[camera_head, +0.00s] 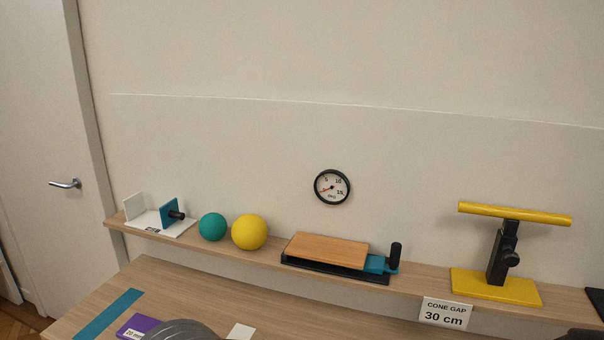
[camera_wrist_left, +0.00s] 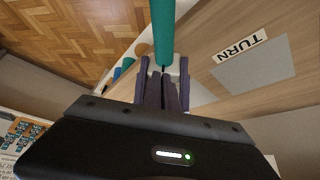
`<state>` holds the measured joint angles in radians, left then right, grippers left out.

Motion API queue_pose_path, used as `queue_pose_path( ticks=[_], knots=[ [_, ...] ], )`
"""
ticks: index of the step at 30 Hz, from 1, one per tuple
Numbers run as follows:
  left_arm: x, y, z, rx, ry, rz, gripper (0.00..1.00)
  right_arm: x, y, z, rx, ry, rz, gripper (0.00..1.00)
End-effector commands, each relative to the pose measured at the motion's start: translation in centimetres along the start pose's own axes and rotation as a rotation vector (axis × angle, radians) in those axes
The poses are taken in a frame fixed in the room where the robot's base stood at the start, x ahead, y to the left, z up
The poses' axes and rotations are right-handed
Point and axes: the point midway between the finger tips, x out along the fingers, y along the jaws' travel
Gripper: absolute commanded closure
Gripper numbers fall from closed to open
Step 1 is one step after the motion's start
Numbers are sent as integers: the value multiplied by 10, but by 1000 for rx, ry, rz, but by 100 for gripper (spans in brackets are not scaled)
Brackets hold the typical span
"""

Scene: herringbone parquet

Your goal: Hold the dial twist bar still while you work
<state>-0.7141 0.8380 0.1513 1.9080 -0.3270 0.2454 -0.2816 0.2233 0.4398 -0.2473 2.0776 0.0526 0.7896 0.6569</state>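A teal bar (camera_wrist_left: 162,32) runs down from the top of the left wrist view to the fingers of my left gripper (camera_wrist_left: 165,68). It may be the twist bar. A gap shows between the dark fingertips, in line with the bar's near end, but I cannot tell whether they touch or grip it. A label reading TURN (camera_wrist_left: 240,47) lies on the wood to the right of the bar. In the head view, a round dial (camera_head: 332,187) with a black rim and a red needle at lower left hangs on the wall. My right gripper is not in view.
A shelf (camera_head: 265,258) holds a teal ball (camera_head: 212,227), a yellow ball (camera_head: 249,232), a wooden block on a black base (camera_head: 327,248), and a yellow T-shaped stand (camera_head: 495,287). A sign (camera_head: 445,314) reads CONE GAP 30 cm. A purple block (camera_head: 138,326) lies on the table.

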Motion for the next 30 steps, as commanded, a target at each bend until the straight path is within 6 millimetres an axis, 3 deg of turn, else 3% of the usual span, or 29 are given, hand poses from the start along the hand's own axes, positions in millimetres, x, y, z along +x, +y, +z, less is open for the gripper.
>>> queue_pose_path(
  ticks=[21,30],
  knots=[
    [-5,2,5,1,2,0,100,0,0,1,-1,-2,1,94],
    [-33,2,-10,1,4,-2,100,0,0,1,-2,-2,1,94]
  ],
)
